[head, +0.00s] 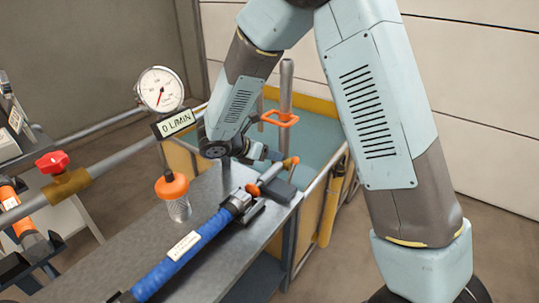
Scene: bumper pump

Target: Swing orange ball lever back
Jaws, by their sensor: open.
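The lever's orange ball (290,161) shows at the far end of the bench, at the upper right end of a short grey bar. A second small orange knob (252,189) sits at the lower left of that bar, beside the collar of the blue-sleeved hose (185,257). My gripper (275,157) is open, low over the far end of the bench, just left of the orange ball. Its fingers are small and partly hidden, and I cannot tell whether they touch the ball.
A bottle with an orange cap (172,190) stands on the grey bench (125,262). A round gauge (160,89) and a "0 L/MIN" display (175,122) stand behind. A red valve handle (52,162) is at left. A yellow-rimmed tank (320,107) lies beyond the bench.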

